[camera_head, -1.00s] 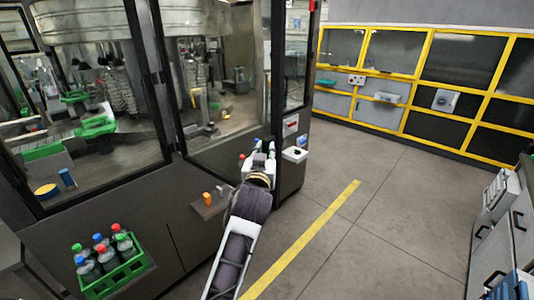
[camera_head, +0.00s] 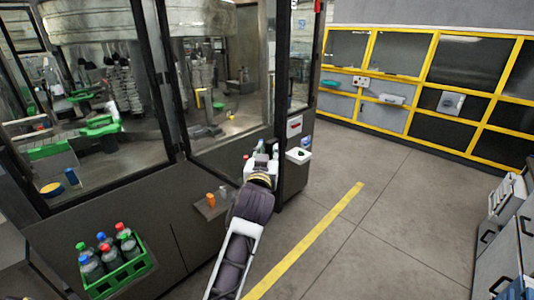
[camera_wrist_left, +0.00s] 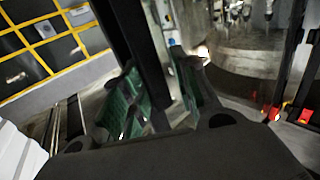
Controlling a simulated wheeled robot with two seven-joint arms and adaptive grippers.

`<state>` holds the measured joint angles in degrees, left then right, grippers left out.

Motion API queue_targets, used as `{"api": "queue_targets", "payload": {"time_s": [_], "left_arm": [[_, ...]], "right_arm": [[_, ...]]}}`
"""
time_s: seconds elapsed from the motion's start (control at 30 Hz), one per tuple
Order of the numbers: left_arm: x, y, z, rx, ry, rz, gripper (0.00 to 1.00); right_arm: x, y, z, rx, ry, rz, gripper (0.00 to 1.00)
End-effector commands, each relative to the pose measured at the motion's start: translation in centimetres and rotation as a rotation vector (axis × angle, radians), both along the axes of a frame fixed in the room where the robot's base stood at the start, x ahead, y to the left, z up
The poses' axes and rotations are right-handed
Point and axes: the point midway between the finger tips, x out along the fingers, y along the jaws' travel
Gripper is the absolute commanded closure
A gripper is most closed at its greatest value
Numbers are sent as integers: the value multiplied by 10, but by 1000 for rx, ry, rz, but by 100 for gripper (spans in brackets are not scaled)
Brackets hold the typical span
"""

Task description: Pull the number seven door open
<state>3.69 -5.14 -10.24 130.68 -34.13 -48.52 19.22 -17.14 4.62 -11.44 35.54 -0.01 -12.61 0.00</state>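The machine has dark-framed glass doors, and I cannot read a number seven on any of them. The glass door (camera_head: 225,105) nearest my left arm looks closed against the dark cabinet at its right. My left gripper (camera_head: 262,148) is at the lower right edge of this door, its fingers partly hidden by the wrist. In the left wrist view, its two green-padded fingers (camera_wrist_left: 156,85) stand apart, with a dark upright bar (camera_wrist_left: 148,65) showing between them. I cannot tell whether the pads touch the bar.
A green crate (camera_head: 142,267) of bottles hangs at the machine's lower front. A small shelf (camera_head: 208,208) with orange and grey items juts out beside my arm. A yellow floor line (camera_head: 310,235) crosses open floor at the right. Grey drawers (camera_head: 505,235) stand at the right edge.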

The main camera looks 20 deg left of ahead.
Motion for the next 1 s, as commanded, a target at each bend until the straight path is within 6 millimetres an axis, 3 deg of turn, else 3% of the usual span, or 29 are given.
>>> {"api": "queue_targets", "payload": {"time_s": [0.37,1.0], "left_arm": [[-7,-3,-1,-1,2,-2,71],[-58,-15,-1,0,2,0,71]], "right_arm": [[-1,0,0,1,1,0,60],[-1,1,0,1,1,0,60]]}}
